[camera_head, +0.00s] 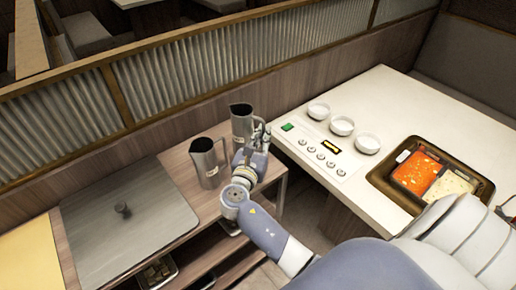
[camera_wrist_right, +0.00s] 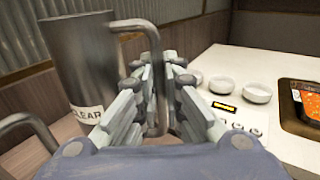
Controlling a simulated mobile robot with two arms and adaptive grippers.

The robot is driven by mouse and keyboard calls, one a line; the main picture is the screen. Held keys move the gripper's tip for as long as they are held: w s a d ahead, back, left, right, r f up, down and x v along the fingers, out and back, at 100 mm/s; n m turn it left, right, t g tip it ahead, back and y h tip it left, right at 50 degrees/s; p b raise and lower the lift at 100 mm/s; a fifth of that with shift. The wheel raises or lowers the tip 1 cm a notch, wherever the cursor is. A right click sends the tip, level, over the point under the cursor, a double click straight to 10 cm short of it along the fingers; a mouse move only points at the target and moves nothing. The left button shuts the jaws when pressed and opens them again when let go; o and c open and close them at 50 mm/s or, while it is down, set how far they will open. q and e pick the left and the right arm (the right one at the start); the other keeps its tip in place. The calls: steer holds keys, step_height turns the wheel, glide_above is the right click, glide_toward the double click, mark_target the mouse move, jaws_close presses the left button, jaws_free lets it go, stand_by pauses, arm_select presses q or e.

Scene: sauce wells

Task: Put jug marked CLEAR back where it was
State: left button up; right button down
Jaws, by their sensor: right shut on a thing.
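The steel jug marked CLEAR (camera_wrist_right: 85,70) is upright at the left of the right wrist view, its label facing me. In the head view this jug (camera_head: 241,121) is at the back right end of the wooden side unit. My right gripper (camera_head: 257,136) is shut on its handle (camera_wrist_right: 153,45), seen between the fingers in the wrist view. I cannot tell whether its base touches the unit. A second steel jug (camera_head: 207,163) stands just left and nearer; a handle (camera_wrist_right: 25,122) at the wrist view's lower left seems to be its own. My left gripper is not in view.
The wooden side unit (camera_head: 180,168) carries a large steel lid (camera_head: 150,235) at left. The white table (camera_head: 400,100) at right holds three white bowls (camera_head: 342,126), a button panel (camera_head: 325,152) and a pot (camera_head: 380,180) of red and pale broth. A ribbed partition (camera_head: 190,70) runs behind.

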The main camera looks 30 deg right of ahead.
step_height(320, 180, down, 5)
steer(key=shift+w+f, duration=0.15)
steer(key=c, duration=1.7)
jaws_free()
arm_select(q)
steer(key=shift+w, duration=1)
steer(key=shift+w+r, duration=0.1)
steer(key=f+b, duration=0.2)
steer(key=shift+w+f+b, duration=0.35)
arm_select(e)
steer(key=v, duration=1.2)
